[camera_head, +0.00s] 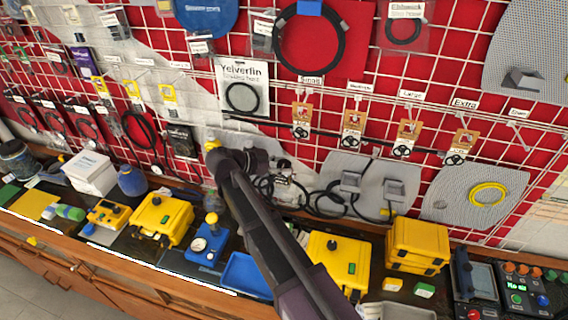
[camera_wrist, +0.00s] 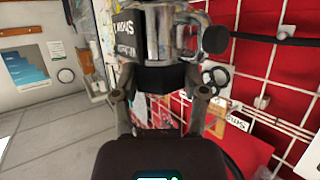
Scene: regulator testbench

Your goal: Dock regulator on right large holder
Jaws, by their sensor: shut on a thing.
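My gripper (camera_wrist: 160,90) is shut on the regulator (camera_wrist: 170,35), seen in the wrist view. Its shiny metal body has a black round knob at the right and a black part between my fingers. In the head view my arm hides most of the gripper; a metal part of the regulator (camera_head: 282,181) shows beside the arm's end. Black hoses hang around there and loop to the right. Two grey holders, a left one (camera_head: 350,182) and a right one (camera_head: 394,189), stick out from a grey mesh panel to the right of my gripper. The regulator is apart from the right holder.
Another grey holder (camera_head: 524,80) is on a panel at the upper right. Yellow cases (camera_head: 417,240), a blue tray (camera_head: 246,275) and a control box (camera_head: 525,290) crowd the bench below. Labelled packets (camera_head: 352,131) hang on the red grid wall above the holders.

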